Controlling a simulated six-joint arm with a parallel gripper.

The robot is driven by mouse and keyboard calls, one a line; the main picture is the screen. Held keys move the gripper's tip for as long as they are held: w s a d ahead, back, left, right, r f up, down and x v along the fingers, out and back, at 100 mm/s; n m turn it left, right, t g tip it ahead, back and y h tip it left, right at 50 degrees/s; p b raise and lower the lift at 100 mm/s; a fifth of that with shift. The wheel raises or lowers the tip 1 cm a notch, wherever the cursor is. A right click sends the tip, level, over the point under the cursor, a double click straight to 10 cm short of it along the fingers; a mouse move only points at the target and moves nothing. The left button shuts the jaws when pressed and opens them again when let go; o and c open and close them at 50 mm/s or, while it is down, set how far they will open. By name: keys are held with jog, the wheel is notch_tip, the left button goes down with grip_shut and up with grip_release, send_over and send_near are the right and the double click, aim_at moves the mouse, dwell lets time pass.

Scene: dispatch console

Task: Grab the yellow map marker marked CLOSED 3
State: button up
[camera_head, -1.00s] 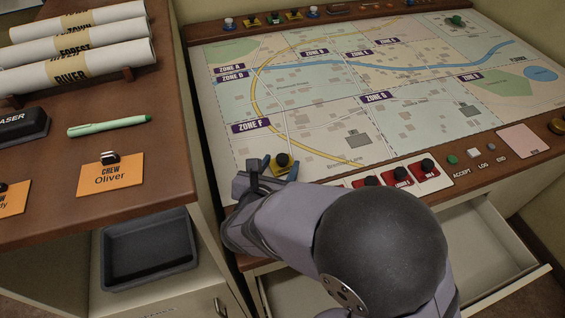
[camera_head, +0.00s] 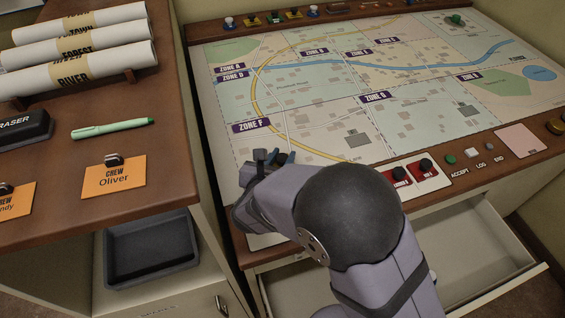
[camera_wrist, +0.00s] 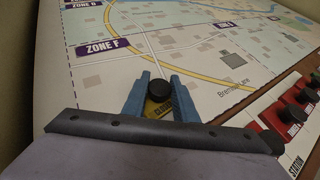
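The yellow map marker (camera_wrist: 159,108) has a black round knob and a label reading CLOSED, partly hidden; I cannot read its number. In the wrist view it sits between the two blue fingers of my gripper (camera_wrist: 161,82), which lie close against its sides. In the head view my gripper (camera_head: 277,157) is at the near left part of the map board (camera_head: 225,165), below the ZONE F label.
Red markers with black knobs (camera_head: 424,168) stand on the front panel right of my arm, beside the buttons (camera_head: 473,153). More markers (camera_head: 273,18) line the back ledge. An open drawer (camera_head: 480,240) is below. A side desk (camera_head: 75,205) is at left.

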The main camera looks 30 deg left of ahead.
aim_at(283, 157)
notch_tip(283, 157, up, 10)
dwell(0.8)
